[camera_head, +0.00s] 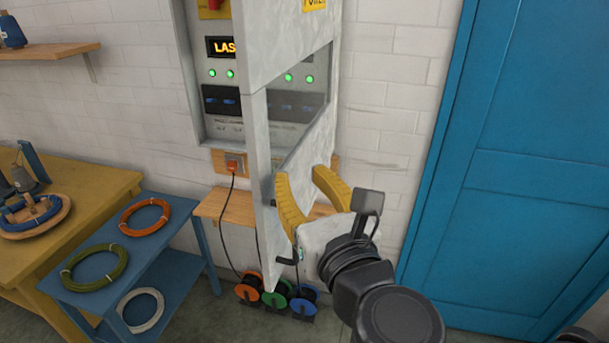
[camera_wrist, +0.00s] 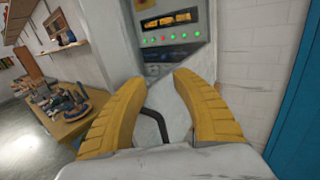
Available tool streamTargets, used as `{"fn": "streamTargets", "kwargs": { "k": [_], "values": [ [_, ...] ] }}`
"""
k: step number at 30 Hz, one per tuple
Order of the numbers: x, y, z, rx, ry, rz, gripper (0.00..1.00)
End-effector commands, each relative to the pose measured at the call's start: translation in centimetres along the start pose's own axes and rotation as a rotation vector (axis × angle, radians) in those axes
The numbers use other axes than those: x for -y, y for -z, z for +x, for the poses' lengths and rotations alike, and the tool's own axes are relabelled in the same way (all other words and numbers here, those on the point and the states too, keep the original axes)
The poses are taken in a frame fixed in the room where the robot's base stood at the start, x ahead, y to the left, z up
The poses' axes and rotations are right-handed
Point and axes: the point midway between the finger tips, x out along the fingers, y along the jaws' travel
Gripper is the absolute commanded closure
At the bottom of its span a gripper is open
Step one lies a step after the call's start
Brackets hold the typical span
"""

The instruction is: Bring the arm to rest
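My gripper (camera_head: 308,190) is at the end of my dark arm, in front of the grey wall cabinet (camera_head: 278,50). Its two yellow fingers stand wide apart, with nothing held between them. In the wrist view my gripper (camera_wrist: 160,92) also shows open. The cabinet door (camera_head: 268,190) stands partly open, with its edge towards me. A dark bent handle (camera_head: 285,258) on the door is close to my gripper. In the wrist view the handle (camera_wrist: 158,122) shows between the fingers, but I cannot tell whether they touch it.
A blue side table (camera_head: 155,258) with wire coils and a yellow workbench (camera_head: 80,195) stand at left. Several coloured spools (camera_head: 275,290) sit on the floor below the cabinet. A wooden shelf (camera_head: 240,208) is behind the door. A blue door (camera_head: 520,180) is at right.

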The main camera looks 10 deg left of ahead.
Motion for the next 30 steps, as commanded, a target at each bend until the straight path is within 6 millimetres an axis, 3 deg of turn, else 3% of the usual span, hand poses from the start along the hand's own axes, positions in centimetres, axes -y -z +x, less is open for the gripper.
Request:
{"fn": "streamTargets", "kwargs": {
  "k": [2, 5, 8, 9, 13, 16, 18, 21, 22, 25, 30],
  "values": [
    [1.0, 0.1, 0.0, -0.006, 0.026, 0.049, 0.67],
    [4.7, 0.8, -0.2, -0.024, 0.129, 0.254, 0.67],
    [11.1, 2.8, -1.6, -0.027, 0.33, 0.653, 0.67],
    [14.1, 4.1, -2.6, -0.013, 0.433, 0.854, 0.67],
    [21.7, 9.8, -8.1, 0.123, 0.813, 1.59, 0.67],
    [23.7, 14.0, -12.4, 0.304, 1.079, 2.109, 0.67],
    [23.6, 16.2, -14.7, 0.439, 1.23, 2.4, 0.67],
    [22.6, 18.0, -16.6, 0.601, 1.383, 2.695, 0.67],
    [22.3, 18.3, -16.9, -0.63, -1.395, -2.717, 0.67],
    [21.6, 18.8, -17.5, -0.641, -1.321, -2.57, 0.67],
    [21.2, 18.9, -17.6, -0.641, -1.299, -2.526, 0.67]
  ]
}}
